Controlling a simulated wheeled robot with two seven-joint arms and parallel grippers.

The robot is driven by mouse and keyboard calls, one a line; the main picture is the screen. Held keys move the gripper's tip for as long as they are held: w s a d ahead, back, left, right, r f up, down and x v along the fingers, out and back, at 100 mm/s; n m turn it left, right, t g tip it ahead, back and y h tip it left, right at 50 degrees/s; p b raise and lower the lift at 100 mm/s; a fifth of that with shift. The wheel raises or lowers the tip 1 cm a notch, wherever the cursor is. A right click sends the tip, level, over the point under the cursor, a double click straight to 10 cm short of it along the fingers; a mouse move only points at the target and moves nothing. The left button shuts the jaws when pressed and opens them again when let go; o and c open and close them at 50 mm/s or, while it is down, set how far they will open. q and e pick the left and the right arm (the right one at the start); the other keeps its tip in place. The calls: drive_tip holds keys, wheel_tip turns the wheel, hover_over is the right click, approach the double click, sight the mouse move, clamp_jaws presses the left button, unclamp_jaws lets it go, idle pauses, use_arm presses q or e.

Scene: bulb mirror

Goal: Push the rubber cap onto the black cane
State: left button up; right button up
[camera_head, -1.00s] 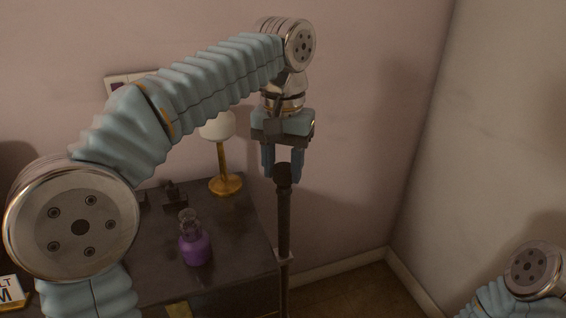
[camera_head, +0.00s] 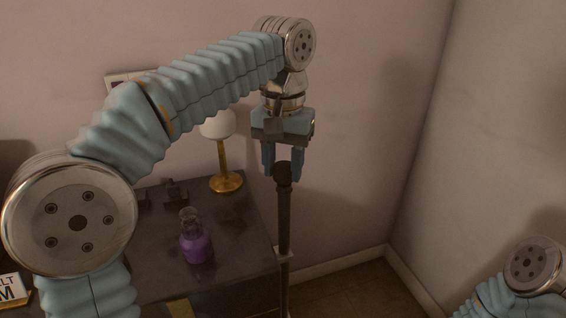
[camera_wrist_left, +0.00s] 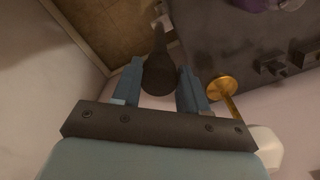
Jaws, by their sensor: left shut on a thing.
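The black cane (camera_head: 285,225) stands upright beside the desk's right edge, its lower end out of the picture. The dark rubber cap (camera_head: 283,174) is at the cane's top, in line with it; it also shows in the left wrist view (camera_wrist_left: 159,74). I cannot tell how far the cap sits over the cane's end. My left gripper (camera_head: 283,176) points straight down from above, shut on the cap with one finger on each side. In the left wrist view the cane (camera_wrist_left: 159,38) runs away behind the cap. My right gripper is out of view.
A dark desk (camera_head: 150,245) holds a purple bottle (camera_head: 195,245) and a brass lamp (camera_head: 223,165) left of the cane. A pale bracket (camera_head: 284,254) is at the cane by the desk edge. The floor (camera_head: 350,290) right of the cane is clear.

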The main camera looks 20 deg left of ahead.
use_arm(q)
drive_tip(key=shift+p, duration=0.55)
idle(0.5)
drive_tip(key=shift+f+b, duration=0.75)
drive_tip(key=shift+f, duration=0.55)
drive_tip(key=shift+r, duration=0.15)
drive_tip(key=shift+r+p, duration=0.95)
drive_tip(key=shift+p, duration=0.2)
drive_tip(key=shift+p, duration=0.7)
idle(1.0)
drive_tip(key=shift+f+b, duration=0.75)
drive_tip(key=shift+f, duration=0.35)
drive_tip(key=o, duration=1.1)
